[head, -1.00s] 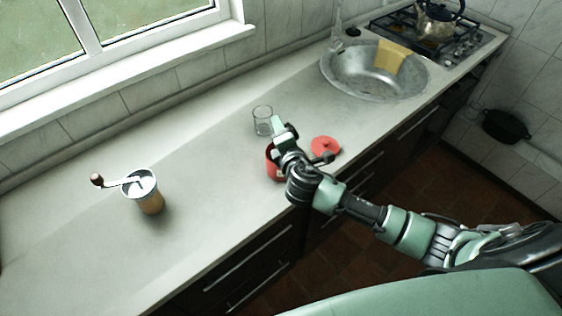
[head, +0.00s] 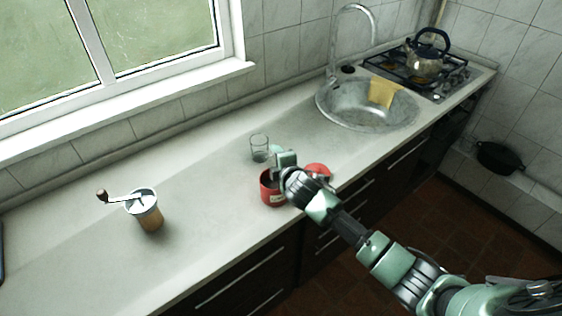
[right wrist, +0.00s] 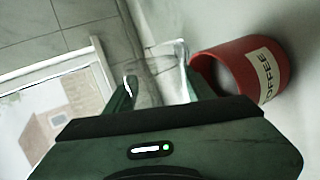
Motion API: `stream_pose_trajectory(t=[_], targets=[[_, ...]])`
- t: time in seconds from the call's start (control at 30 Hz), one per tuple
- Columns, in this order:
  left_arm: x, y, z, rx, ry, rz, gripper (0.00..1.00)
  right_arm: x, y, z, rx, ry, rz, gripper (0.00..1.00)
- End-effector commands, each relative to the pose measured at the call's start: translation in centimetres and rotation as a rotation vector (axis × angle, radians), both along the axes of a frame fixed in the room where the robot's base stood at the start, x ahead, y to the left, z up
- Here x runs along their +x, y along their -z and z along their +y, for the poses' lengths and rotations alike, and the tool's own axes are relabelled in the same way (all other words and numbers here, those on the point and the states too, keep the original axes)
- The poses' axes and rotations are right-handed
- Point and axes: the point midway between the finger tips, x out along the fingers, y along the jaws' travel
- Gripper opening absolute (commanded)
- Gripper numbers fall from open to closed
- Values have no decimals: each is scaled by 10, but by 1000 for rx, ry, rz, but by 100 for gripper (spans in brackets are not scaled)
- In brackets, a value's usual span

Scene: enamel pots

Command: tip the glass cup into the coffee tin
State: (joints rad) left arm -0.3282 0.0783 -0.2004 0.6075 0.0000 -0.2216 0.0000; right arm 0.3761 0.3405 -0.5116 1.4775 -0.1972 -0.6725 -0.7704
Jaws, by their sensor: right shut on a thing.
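The clear glass cup (head: 259,148) stands upright on the counter behind the red coffee tin (head: 269,191). My right gripper (head: 276,156) reaches over the tin from the right and is shut on the cup. In the right wrist view the cup (right wrist: 158,72) shows between the two fingers. The tin (right wrist: 240,72) is open-topped, with a COFFEE label, and lies just right of the fingers in that view. In the head view my right arm hides part of the tin. My left gripper is not in view.
A red lid (head: 318,170) lies right of the tin, partly behind my wrist. A hand coffee grinder (head: 147,211) stands at the left. The sink (head: 350,104) with a yellow cloth (head: 382,92) and a kettle (head: 427,65) on the hob are farther back. The counter between grinder and tin is clear.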

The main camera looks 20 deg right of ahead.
Motion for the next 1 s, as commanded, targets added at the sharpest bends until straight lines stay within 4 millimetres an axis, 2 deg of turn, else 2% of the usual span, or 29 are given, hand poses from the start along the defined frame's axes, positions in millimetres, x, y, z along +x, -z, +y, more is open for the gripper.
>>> stream_pose_trajectory(t=[0.07,0.23,0.33,0.47,0.6,0.67,1.0], targets=[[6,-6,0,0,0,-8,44,1,-2,-3,75,2,26,9],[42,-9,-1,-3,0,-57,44,1,3,-4,260,1,93,9],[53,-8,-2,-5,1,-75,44,1,4,-4,363,1,128,9],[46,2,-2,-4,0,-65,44,1,6,-2,495,0,175,9],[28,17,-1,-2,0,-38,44,0,6,-1,640,-2,226,9],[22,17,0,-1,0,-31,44,0,1,0,705,-2,251,9],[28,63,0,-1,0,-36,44,-4,-5,12,1096,-7,391,9]])
